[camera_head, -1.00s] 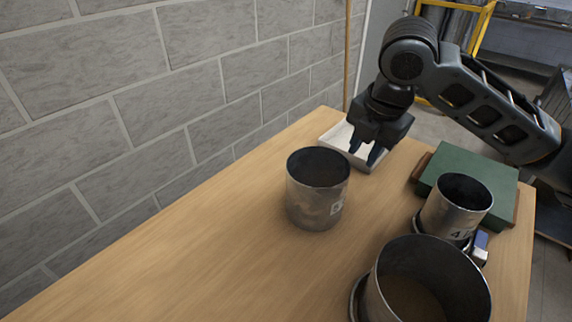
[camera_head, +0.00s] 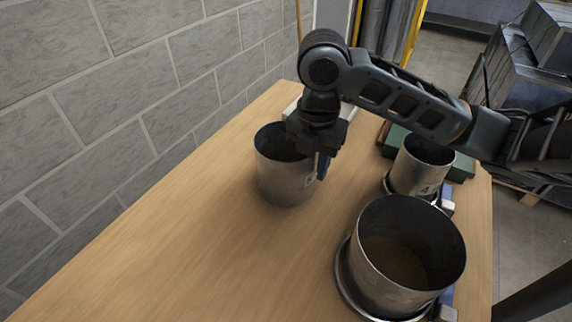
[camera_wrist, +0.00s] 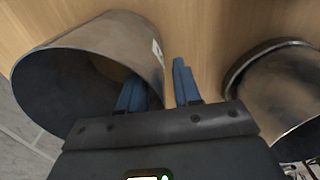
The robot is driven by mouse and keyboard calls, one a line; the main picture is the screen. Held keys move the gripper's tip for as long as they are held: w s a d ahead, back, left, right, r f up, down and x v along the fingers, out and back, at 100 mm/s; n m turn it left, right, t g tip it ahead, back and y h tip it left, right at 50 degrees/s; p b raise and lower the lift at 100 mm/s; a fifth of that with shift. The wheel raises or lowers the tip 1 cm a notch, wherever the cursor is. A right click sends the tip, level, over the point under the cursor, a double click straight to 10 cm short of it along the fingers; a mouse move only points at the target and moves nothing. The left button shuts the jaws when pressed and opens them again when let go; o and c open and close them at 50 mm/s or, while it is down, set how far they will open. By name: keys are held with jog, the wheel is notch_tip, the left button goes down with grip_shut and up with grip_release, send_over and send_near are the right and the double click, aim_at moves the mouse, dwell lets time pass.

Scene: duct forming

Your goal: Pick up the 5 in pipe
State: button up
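The 5 in pipe (camera_head: 285,180) is an open-topped metal cylinder standing upright on the wooden table, with a label partly showing a 5. It also fills the upper left of the wrist view (camera_wrist: 115,40). My gripper (camera_head: 318,160) is at the pipe's right-hand rim, pointing down. In the wrist view the blue fingers of my gripper (camera_wrist: 158,88) are spread. One finger is over the pipe's mouth and the other is outside, with the wall between them. Whether either finger touches the wall cannot be told. In the head view the inner finger is hidden.
A smaller pipe marked 4 (camera_head: 420,168) and a larger wide pipe (camera_head: 400,245) stand to the right. A green box (camera_head: 396,140) and a white tray (camera_head: 292,108) lie behind, partly hidden by my arm. A block wall (camera_head: 120,100) borders the left. The table's front left is clear.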

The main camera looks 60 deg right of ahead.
jog(key=shift+f, duration=0.8)
jog(key=shift+c, duration=0.2)
grip_shut()
